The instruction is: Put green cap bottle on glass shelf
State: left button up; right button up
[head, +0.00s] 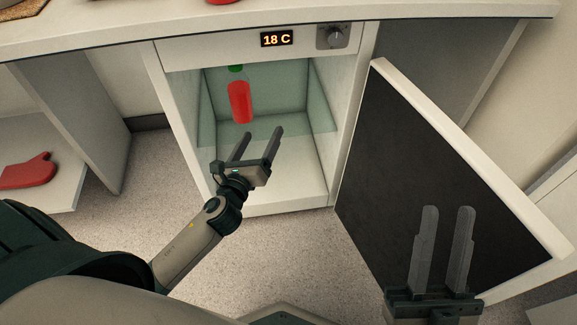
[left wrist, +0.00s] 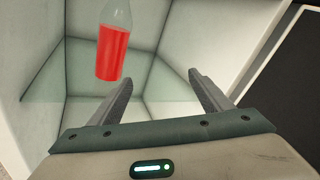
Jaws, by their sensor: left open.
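The bottle of red liquid (head: 239,100) with a green cap (head: 236,69) stands upright inside the open cabinet, apparently on the greenish glass shelf (head: 285,124). In the left wrist view the bottle (left wrist: 113,48) shows at the top, cap out of frame, with the glass shelf (left wrist: 55,88) around its base. My left gripper (head: 262,132) is open and empty at the cabinet's front, below and in front of the bottle, not touching it. Its fingers also show in the left wrist view (left wrist: 162,85). My right gripper (head: 448,209) is open and empty in front of the cabinet door.
The cabinet door (head: 430,170) stands swung open to the right. A display reading 18 C (head: 277,39) and a knob (head: 334,37) sit above the opening. A red object (head: 27,172) lies on a low shelf at left. The cabinet floor (head: 275,180) is clear.

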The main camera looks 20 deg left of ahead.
pick_arm(q)
jog(key=s+d+r+n+t+h, duration=0.1)
jog(key=s+d+r+n+h, duration=0.3)
jog(key=d, duration=0.5)
jog(key=s+d+r+n+h, duration=0.35)
jog(key=s+d+h, duration=0.25)
jog(key=d, duration=0.3)
jog(key=s+d+r+n+t, duration=0.1)
jog(key=s+r+n+t, duration=0.6)
jog(key=s+r+n, duration=0.5)
notch_tip(320, 180, up, 4)
jog(key=n, duration=0.7)
jog(key=shift+s+f+h, duration=0.25)
jog(key=shift+s+h, duration=0.05)
jog(key=shift+s, duration=0.1)
